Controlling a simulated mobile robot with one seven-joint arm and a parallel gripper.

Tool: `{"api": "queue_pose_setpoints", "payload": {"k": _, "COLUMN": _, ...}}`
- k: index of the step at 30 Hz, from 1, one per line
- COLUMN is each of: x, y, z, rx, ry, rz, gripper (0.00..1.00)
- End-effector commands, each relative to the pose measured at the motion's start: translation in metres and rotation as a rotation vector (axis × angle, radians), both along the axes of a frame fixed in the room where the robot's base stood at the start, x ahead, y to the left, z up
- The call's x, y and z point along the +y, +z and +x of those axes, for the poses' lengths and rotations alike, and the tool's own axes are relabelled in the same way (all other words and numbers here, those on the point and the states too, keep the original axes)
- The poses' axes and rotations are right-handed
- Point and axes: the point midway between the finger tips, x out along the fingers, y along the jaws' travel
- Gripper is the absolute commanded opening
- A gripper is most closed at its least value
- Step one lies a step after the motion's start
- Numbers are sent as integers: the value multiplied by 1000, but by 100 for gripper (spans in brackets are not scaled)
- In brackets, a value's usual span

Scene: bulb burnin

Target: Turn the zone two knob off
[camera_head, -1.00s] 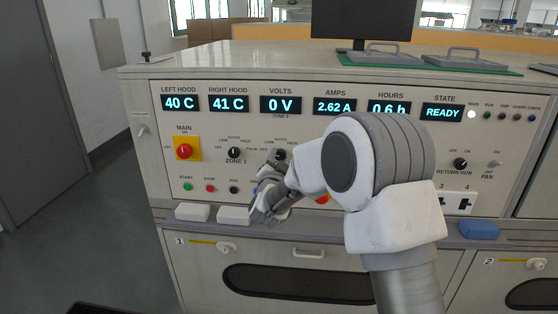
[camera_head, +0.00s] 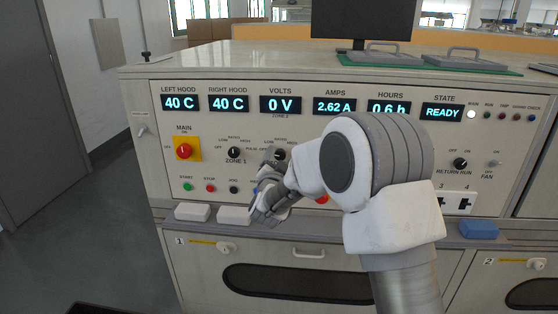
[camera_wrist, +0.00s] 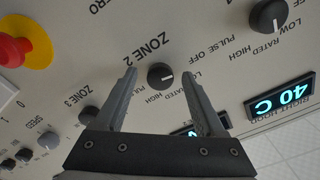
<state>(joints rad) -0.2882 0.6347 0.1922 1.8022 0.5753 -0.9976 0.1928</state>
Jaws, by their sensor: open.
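The zone two knob (camera_wrist: 160,76) is a round black knob on the beige panel, beneath the AMPS side of the VOLTS display. In the wrist view its white mark points right, and I cannot tell which setting it marks exactly. The knob also shows in the head view (camera_head: 280,154), just above my gripper (camera_head: 272,180). In the wrist view my gripper (camera_wrist: 159,80) is open, with one finger on each side of the knob in the picture. Nothing is held. Whether the fingers touch the panel is unclear.
The zone one knob (camera_head: 234,152) is to the left, beside the red main switch (camera_head: 184,151) on yellow. The zone three knob (camera_wrist: 88,115) is close by in the wrist view. A ledge with white blocks (camera_head: 192,211) and a blue block (camera_head: 478,229) runs below.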

Motion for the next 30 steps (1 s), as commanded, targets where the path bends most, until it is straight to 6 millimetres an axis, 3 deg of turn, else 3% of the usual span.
{"api": "queue_pose_setpoints", "payload": {"k": 8, "x": 2, "y": 2, "z": -18, "rx": 0, "ry": 1, "rz": 0, "gripper": 72}}
{"api": "queue_pose_setpoints", "payload": {"k": 24, "x": 6, "y": 1, "z": -132, "rx": 2, "ry": 4, "rz": -1, "gripper": 72}}
{"api": "queue_pose_setpoints", "payload": {"k": 30, "x": 7, "y": 0, "z": -163, "rx": 2, "ry": 3, "rz": -1, "gripper": 72}}
